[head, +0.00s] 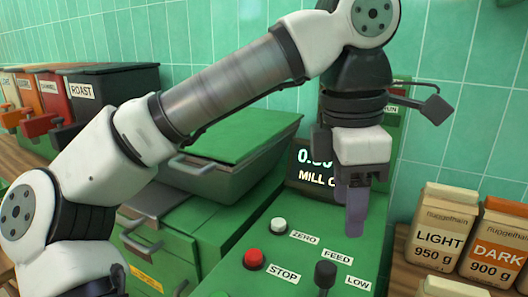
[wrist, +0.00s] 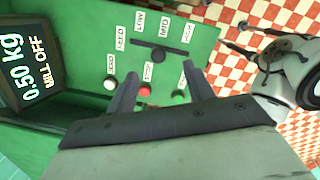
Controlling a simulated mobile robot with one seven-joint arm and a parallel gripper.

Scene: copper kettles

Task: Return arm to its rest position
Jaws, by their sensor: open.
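My gripper (head: 355,222) hangs pointing down over the green control panel (head: 325,232) in the head view. In the wrist view my gripper's two fingers (wrist: 162,82) are spread apart with nothing between them. The panel carries a white button (head: 279,225) labelled ZERO, a red button (head: 253,259) labelled STOP and a black FEED lever (head: 325,274). The display (wrist: 27,68) reads 0.50 kg and MILL OFF in the wrist view; my gripper partly hides it in the head view.
A green machine with a grey hopper (head: 222,178) stands left of the panel, behind my arm. Labelled bins (head: 112,98) line the back left. Paper bags marked LIGHT (head: 437,240) and DARK (head: 495,252) stand at the right. A green tiled wall is behind.

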